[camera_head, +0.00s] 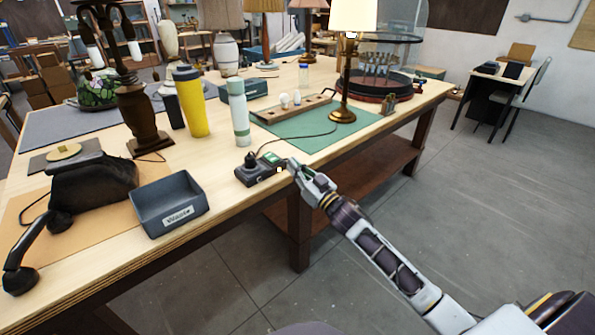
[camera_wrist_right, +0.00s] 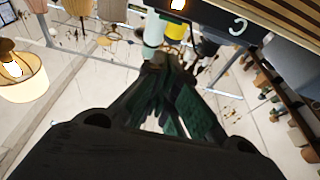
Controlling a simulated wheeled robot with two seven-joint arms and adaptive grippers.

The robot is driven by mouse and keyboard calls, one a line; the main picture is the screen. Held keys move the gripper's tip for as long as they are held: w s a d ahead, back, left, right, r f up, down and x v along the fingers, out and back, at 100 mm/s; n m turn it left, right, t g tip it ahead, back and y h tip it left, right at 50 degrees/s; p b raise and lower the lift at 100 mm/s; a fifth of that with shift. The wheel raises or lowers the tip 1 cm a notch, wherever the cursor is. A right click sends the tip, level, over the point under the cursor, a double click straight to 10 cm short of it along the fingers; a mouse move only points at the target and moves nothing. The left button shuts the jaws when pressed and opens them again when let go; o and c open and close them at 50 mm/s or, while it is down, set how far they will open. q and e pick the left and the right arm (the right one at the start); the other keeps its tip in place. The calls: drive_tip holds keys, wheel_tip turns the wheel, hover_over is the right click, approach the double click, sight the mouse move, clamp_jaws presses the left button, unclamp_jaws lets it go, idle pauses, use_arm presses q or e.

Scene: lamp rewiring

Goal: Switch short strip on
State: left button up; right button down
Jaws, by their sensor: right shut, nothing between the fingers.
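The short strip (camera_head: 256,177) is a small dark grey block near the front edge of the table. A black plug (camera_head: 250,160) stands in its left part, and a green patch (camera_head: 271,158), seemingly the switch, shows at its right end. My right gripper (camera_head: 291,164) is shut and empty, its tips right beside the green end; I cannot tell whether they touch it. In the right wrist view its dark fingers (camera_wrist_right: 157,64) come together. The brass table lamp (camera_head: 343,113) stands on a green mat with its shade glowing. My left gripper is not in view.
A grey labelled bin (camera_head: 169,206) and a black telephone (camera_head: 90,187) are left of the strip. A pale green bottle (camera_head: 239,113) and a yellow tumbler (camera_head: 190,103) stand behind it. A wooden bulb holder (camera_head: 292,108) lies on the green mat (camera_head: 310,130).

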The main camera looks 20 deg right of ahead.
drive_tip(key=shift+s+d+f, duration=0.2)
drive_tip(key=shift+s+f, duration=0.1)
drive_tip(key=shift+s, duration=0.3)
